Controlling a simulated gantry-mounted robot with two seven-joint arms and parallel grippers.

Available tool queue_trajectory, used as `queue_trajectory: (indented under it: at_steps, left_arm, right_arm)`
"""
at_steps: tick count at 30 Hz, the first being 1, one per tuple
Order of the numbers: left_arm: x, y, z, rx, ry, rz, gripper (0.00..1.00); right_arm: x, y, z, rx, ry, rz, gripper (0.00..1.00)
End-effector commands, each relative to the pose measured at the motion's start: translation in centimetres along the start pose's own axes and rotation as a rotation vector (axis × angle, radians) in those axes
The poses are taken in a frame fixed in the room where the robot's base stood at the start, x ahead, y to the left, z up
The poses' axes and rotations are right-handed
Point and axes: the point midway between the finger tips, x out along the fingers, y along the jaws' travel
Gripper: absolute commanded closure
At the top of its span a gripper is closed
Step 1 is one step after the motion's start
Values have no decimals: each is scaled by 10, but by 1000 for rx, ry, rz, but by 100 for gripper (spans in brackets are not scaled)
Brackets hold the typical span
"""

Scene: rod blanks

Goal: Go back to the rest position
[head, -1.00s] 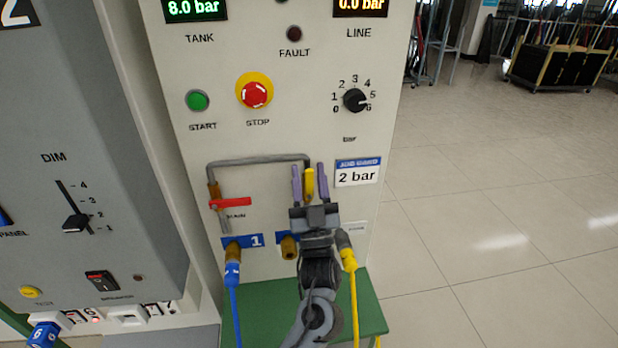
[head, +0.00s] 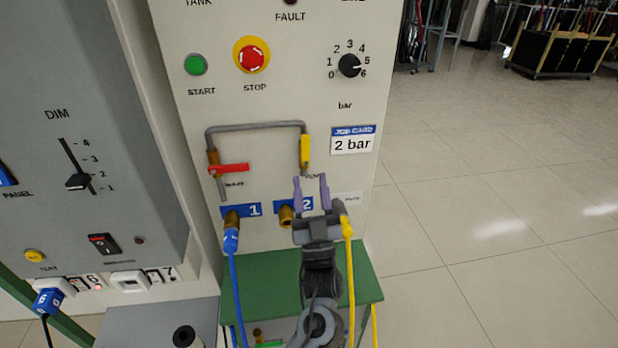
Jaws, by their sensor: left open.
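My left gripper (head: 311,186) is open and empty, its two purple fingers pointing up in front of the panel. It sits just below the yellow valve handle (head: 305,151), which stands upright on the right end of the grey pipe (head: 255,126). The fingers are clear of that handle. The red valve handle (head: 235,168) on the pipe's left end lies horizontal. My gripper and wrist hide part of the panel near outlet 2. My right gripper is not in view.
A blue hose (head: 235,290) joins outlet 1; brass outlet 2 (head: 286,216) has no hose. A yellow hose (head: 351,285) hangs beside my arm. A green stand (head: 265,278) is below. Left is a grey cabinet (head: 60,110); open floor (head: 480,210) lies right.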

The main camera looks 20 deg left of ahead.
Motion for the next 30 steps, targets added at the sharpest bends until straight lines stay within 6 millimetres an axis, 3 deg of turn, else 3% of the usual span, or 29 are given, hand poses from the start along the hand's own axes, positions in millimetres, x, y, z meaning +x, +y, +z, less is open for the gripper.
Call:
queue_trajectory:
  at_steps: [6,22,26,30]
  left_arm:
    - [-10,0,4,-1,1,0,55]
    - [-15,0,7,3,-9,4,55]
    - [-36,-5,24,33,-52,29,55]
    - [-78,-30,55,105,-128,73,55]
  right_arm:
    - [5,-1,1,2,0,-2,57]
    - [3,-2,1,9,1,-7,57]
    - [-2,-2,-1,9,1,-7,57]
    - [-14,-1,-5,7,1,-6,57]
